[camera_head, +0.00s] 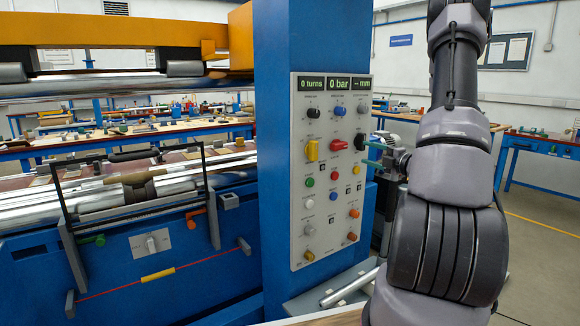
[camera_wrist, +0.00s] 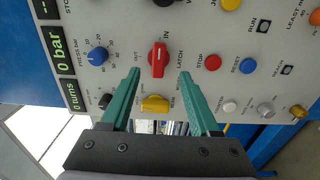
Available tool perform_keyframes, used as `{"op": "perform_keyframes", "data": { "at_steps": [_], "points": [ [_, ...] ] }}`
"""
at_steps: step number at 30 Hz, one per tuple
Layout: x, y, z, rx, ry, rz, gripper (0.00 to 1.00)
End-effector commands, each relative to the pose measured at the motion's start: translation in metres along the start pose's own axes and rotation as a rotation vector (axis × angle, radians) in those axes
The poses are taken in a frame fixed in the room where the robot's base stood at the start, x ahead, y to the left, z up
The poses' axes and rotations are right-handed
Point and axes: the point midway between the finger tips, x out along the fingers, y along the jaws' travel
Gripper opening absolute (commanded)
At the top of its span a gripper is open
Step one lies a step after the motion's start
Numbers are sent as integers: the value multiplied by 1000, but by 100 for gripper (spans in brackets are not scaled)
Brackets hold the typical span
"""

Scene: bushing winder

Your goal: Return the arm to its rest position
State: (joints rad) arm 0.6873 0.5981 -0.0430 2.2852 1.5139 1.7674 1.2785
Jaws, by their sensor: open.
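My arm (camera_head: 445,215) stands raised at the right of the head view and covers part of the scene behind it. My gripper (camera_head: 372,152) is at the right edge of the control panel (camera_head: 297,170), its green fingers pointing left towards it. In the wrist view my gripper (camera_wrist: 160,73) is open, with nothing held between its fingers. The red latch knob (camera_wrist: 158,60) shows between the fingertips, and the yellow knob (camera_wrist: 155,104) lower down between the fingers. I cannot tell the exact gap between fingertips and panel.
The panel sits on a blue column (camera_head: 285,40). The winder with its metal rollers (camera_head: 130,200) and black guard frame (camera_head: 62,200) fills the left. A metal tube (camera_head: 348,287) lies low beside the column. Blue workbenches (camera_head: 545,145) stand behind; open floor shows at right.

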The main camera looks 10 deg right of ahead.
Motion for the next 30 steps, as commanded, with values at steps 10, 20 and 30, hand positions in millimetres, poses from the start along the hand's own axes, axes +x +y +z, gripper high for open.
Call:
{"op": "perform_keyframes", "data": {
  "at_steps": [10, 20, 30],
  "points": [
    [17, 64, -128, -523, 404, -31, 62],
    [-49, 102, -290, -1565, 1043, 108, 62],
    [-139, 124, -331, 2692, -1533, -466, 62]
  ]
}}
